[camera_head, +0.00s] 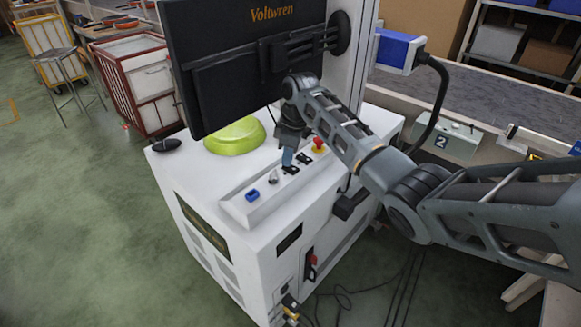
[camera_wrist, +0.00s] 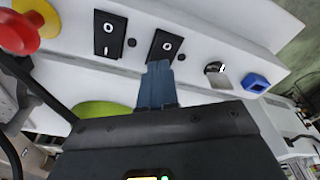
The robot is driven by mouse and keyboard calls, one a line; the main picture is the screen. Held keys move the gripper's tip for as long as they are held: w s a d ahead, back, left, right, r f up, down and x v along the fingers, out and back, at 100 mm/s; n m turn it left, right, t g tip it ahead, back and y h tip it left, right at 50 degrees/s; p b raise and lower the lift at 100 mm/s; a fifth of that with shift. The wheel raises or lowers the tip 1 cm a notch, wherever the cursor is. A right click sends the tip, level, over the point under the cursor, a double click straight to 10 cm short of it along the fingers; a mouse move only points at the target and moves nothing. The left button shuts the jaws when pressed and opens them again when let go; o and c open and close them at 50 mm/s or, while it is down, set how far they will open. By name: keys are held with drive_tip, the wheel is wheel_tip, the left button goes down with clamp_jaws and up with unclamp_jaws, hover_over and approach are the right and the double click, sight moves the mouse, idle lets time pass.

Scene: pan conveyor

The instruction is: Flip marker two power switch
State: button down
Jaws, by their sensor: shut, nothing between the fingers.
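Two black rocker switches sit on the sloped white panel (camera_head: 236,206) of a white cabinet. The one nearer the key switch (camera_head: 290,170) shows in the wrist view (camera_wrist: 166,44) with an "O" mark, its lower end covered by my fingertips. The other switch (camera_head: 304,158) is beside the red stop button; in the wrist view (camera_wrist: 108,34) it shows "O" and "I". My gripper (camera_head: 288,157) points down at the first switch, its blue fingers (camera_wrist: 157,72) together and empty. I cannot tell whether they touch it. A "2" label is on a grey box (camera_head: 457,140) right of the cabinet.
The red stop button (camera_head: 318,144) on its yellow base, a key switch (camera_head: 272,177) and a blue button (camera_head: 252,195) share the panel.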

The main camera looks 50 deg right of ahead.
wheel_tip(320, 180, up, 5)
drive_tip(key=p, duration=0.4)
drive_tip(key=shift+f+p, duration=0.15)
drive_tip(key=shift+p, duration=0.15)
drive_tip(key=shift+r, duration=1.05)
